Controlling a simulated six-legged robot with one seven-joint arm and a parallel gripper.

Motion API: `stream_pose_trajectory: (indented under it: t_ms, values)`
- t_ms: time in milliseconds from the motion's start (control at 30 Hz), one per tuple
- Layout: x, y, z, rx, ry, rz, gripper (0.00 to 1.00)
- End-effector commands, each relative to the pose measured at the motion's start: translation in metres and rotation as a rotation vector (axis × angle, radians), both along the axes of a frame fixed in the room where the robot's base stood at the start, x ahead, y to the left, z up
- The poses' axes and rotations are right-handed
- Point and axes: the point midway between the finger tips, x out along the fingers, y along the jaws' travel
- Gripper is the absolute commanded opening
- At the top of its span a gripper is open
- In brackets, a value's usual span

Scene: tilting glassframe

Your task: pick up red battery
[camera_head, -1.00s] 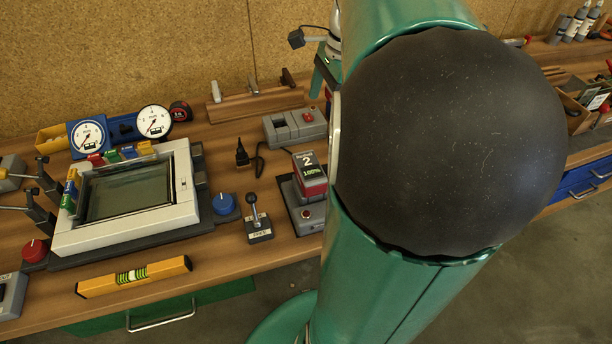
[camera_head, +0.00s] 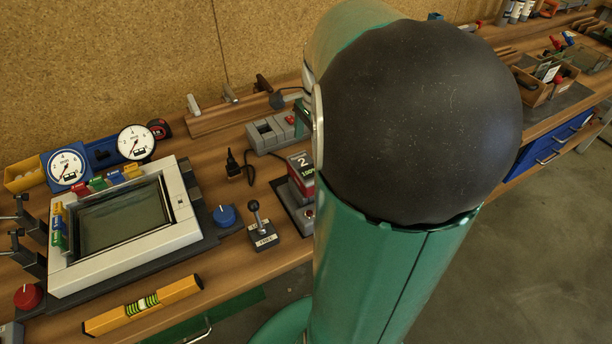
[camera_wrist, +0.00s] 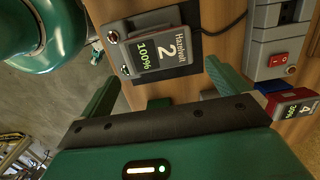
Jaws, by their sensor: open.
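A battery labelled 2 and 100% (camera_head: 301,163) stands in a dark charger on the bench, just left of my arm in the head view. Its side looks red there. A red-cased battery labelled 4 (camera_wrist: 292,105) shows at the right edge of the wrist view, partly cut off. My gripper (camera_wrist: 162,74) is open and empty, its two green fingers apart, with battery 2 lying ahead of the gap between them. My arm hides most of the gripper in the head view.
A grey box with a red switch (camera_wrist: 282,58) sits right of battery 2, with a black cable between. In the head view a joystick (camera_head: 260,228), a blue knob (camera_head: 224,215) and a framed screen (camera_head: 125,218) stand to the left. A yellow level (camera_head: 143,304) lies near the front edge.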

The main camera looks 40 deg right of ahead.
Motion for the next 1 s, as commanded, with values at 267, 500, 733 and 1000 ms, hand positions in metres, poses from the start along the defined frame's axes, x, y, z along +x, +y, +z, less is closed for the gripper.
stream_pose_trajectory:
  t_ms: [267, 500, 733, 1000]
  values:
    - [0.000, 0.005, -0.040, 0.002, 0.002, -0.001, 1.00]
    - [0.001, 0.014, -0.064, 0.004, 0.002, -0.003, 1.00]
    - [0.003, 0.020, -0.090, 0.001, -0.001, -0.003, 1.00]
    - [0.003, 0.020, -0.092, 0.000, -0.002, -0.003, 0.92]
